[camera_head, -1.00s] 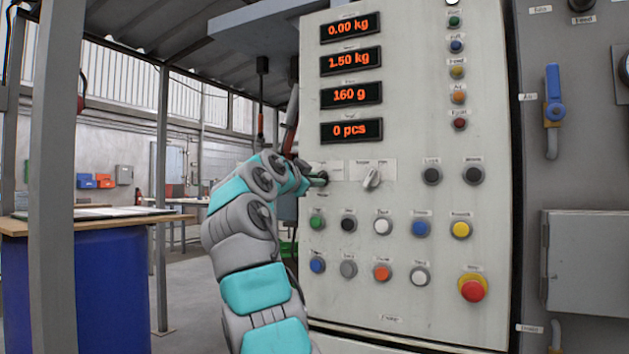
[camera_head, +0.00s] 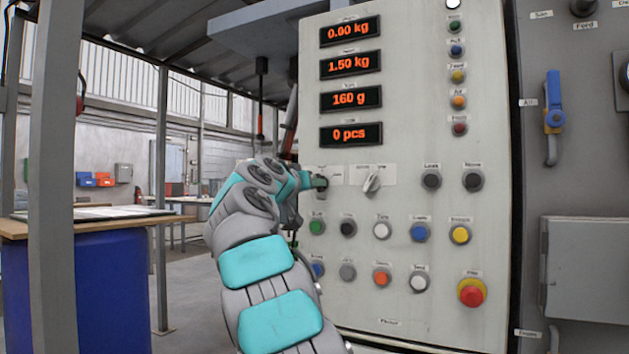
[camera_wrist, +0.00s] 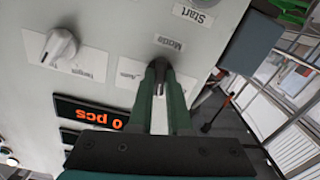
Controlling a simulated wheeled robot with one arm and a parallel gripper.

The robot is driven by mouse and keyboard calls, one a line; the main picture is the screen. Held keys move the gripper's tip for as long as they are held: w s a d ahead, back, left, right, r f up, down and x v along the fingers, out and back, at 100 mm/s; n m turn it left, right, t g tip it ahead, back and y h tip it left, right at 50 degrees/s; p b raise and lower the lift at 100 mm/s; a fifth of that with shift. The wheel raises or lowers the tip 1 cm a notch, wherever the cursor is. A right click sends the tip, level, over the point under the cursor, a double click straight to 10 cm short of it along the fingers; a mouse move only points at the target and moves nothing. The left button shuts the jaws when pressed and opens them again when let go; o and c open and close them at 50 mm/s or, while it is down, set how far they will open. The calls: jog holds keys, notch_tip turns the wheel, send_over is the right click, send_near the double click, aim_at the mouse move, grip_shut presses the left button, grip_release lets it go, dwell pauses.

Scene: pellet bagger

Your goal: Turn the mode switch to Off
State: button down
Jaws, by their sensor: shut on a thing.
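The mode switch (camera_wrist: 159,88) is a small grey knob at the left of the white control panel (camera_head: 405,205). In the wrist view it sits between the two dark green fingers of my gripper (camera_wrist: 160,82), which are shut on it. Its "Mode" label (camera_wrist: 168,42) shows just beyond the fingertips, and an "Auto" label lies to their left. In the head view my gripper (camera_head: 320,182) is at the panel's left edge and covers most of the switch. The position it points to cannot be told.
A second white selector knob (camera_head: 372,182) is to the right of the mode switch. Push buttons, including a green one (camera_head: 317,227), lie below. A red stop button (camera_head: 472,292) is at lower right. Four orange displays are above. Open floor lies left of the panel.

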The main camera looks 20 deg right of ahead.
jog(key=shift+r+n+p, duration=0.15)
jog(key=shift+n+p, duration=3.25)
jog(key=shift+n, duration=1.2)
jog(key=c, duration=0.9)
grip_release()
jog(key=shift+o, duration=0.2)
jog(key=b+v, duration=0.1)
jog(key=v, duration=0.6)
jog(key=shift+s+a, duration=0.25)
jog(key=shift+a, duration=0.05)
